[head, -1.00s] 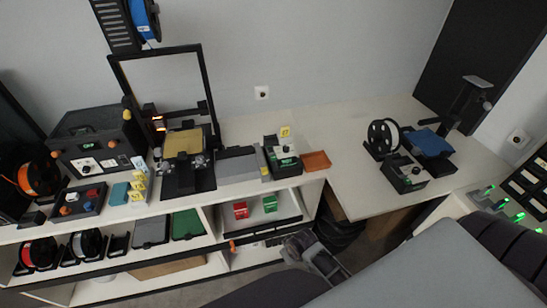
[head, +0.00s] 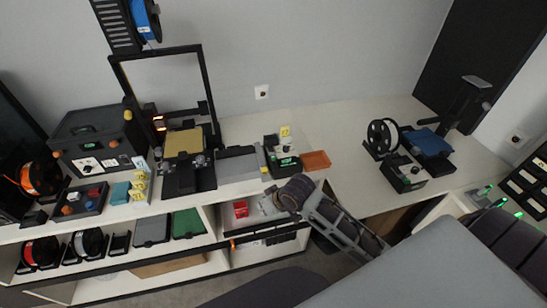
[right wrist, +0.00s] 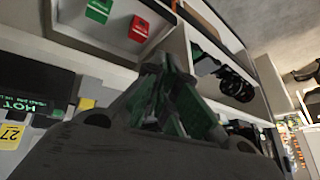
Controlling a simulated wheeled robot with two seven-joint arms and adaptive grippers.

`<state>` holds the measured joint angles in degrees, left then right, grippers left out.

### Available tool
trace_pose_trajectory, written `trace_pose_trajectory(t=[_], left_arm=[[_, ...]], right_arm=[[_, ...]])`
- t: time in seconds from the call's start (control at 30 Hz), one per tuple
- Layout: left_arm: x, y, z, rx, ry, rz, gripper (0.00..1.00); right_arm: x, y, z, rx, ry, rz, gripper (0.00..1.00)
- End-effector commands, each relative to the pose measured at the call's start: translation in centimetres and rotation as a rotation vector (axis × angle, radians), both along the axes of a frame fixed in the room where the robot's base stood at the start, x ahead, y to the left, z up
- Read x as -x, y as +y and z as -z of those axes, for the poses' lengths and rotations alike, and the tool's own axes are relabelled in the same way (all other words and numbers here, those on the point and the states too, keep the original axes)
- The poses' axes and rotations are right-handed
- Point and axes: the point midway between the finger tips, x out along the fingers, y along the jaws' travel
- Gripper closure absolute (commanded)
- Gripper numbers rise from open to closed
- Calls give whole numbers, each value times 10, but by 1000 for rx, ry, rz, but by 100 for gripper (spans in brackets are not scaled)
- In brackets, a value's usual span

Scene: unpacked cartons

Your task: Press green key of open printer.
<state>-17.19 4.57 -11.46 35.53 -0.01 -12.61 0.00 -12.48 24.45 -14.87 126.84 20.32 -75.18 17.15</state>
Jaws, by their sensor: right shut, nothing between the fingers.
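The open printer (head: 185,143) is a black open frame with a gold plate, on the bench left of centre in the head view. A dark control box (head: 283,160) with a green-lit screen stands to its right. In the right wrist view its screen (right wrist: 35,103) reads HOT, upside down. My left gripper is not in view.
A grey tray (head: 238,165) and an orange tray (head: 315,160) flank the control box. Another printer with a blue plate (head: 428,141) stands right. Bench between is clear.

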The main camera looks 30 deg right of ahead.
Motion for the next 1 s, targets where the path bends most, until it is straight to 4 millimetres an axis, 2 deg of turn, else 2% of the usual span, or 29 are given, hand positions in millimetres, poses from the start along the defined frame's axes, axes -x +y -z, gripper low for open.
trace_pose_trajectory(t=[0.47, 0.77, 1.0], left_arm=[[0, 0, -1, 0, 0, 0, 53], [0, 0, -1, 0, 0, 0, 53], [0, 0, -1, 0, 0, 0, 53]], right_arm=[[-59, -6, -29, -103, -35, 38, 100], [-98, -26, -48, -168, -44, 103, 100], [-130, -51, -68, -221, -51, 175, 100]])
